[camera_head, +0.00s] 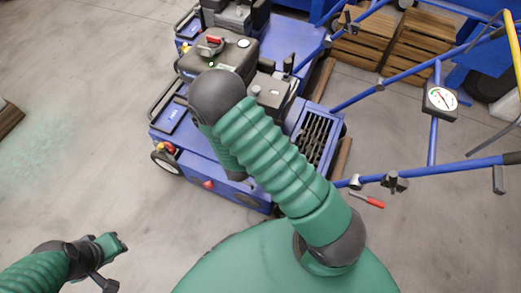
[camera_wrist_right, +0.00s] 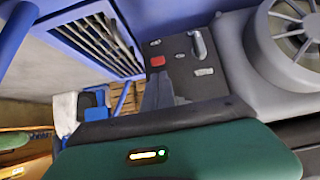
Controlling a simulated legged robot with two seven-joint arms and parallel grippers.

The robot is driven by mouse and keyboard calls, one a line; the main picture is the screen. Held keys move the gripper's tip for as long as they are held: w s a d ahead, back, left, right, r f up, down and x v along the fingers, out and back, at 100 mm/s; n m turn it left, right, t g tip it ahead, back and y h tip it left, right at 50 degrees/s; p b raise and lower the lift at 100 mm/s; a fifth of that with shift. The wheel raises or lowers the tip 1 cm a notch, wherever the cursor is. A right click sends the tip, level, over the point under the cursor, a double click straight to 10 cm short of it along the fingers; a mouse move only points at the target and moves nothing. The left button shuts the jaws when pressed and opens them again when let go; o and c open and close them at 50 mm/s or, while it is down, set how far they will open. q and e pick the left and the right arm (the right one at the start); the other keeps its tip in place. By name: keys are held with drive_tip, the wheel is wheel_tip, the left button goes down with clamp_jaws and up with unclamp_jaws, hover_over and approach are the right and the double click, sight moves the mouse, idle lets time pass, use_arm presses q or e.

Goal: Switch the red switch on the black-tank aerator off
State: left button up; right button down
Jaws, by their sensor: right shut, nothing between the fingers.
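The black-tank aerator (camera_head: 190,150) is a blue machine in the head view, partly covered by my right arm. Its black tank (camera_head: 237,56) carries a red-and-grey part on top. In the right wrist view, a dark panel (camera_wrist_right: 185,83) bears a small red square, likely the red switch (camera_wrist_right: 157,61).
A second blue aerator (camera_head: 262,18) stands close behind. Blue handle bars with a round gauge (camera_head: 441,99) extend right. Wooden crates (camera_head: 362,42) are at the back. A red-handled tool (camera_head: 368,201) shows near the bars. The floor at left is mostly clear.

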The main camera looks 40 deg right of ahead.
drive_tip(key=x, duration=0.3)
drive_tip(key=shift+s+r+b, duration=0.1)
drive_tip(key=shift+b, duration=0.2)
drive_tip(key=shift+a, duration=0.1)
drive_tip(key=f+t+h+b, duration=0.1)
drive_tip(key=h+b, duration=0.1)
drive_tip(key=a+f+t+h+b, duration=0.1)
drive_tip(key=h+b, duration=0.1)
drive_tip(key=s+a+f+t+h+b, duration=0.1)
drive_tip(key=b, duration=0.1)
drive_tip(key=shift+f+h, duration=0.15)
drive_tip(key=shift+h, duration=0.25)
drive_tip(key=shift+f, duration=0.1)
